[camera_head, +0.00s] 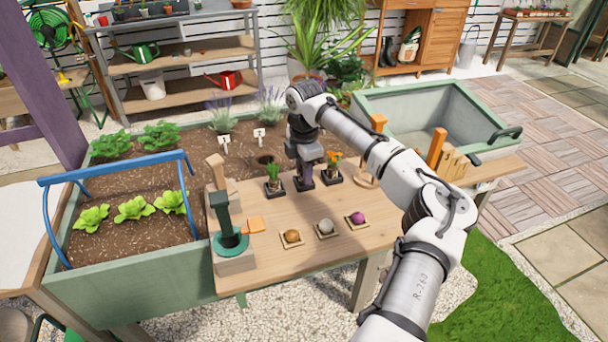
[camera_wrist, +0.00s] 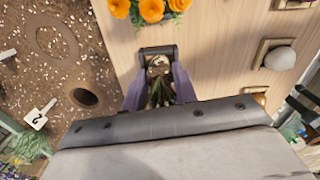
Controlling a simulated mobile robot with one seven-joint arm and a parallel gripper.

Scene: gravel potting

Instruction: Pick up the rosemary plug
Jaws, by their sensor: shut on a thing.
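The rosemary plug (camera_wrist: 158,92), with narrow green-brown stems, is between the two purple-grey fingers of my gripper (camera_wrist: 159,88) in the wrist view. My gripper (camera_head: 305,170) points straight down at the table and is shut on the plug. The plug is low, at its small black tray (camera_wrist: 157,49); I cannot tell whether it is clear of it. In the head view, my gripper mostly hides the plug. A green plug (camera_head: 273,181) stands to the left and an orange-flowered plug (camera_head: 332,168) to the right; its flowers (camera_wrist: 150,9) also show in the wrist view.
A soil bed with a planting hole (camera_head: 265,160) and numbered tags (camera_head: 259,134) lies behind the table (camera_head: 345,240). A green dibber (camera_head: 229,228) stands at the table's left. Brown, grey and purple balls (camera_head: 325,227) sit on small squares in front. A wooden-handled tool (camera_head: 377,125) stands right.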

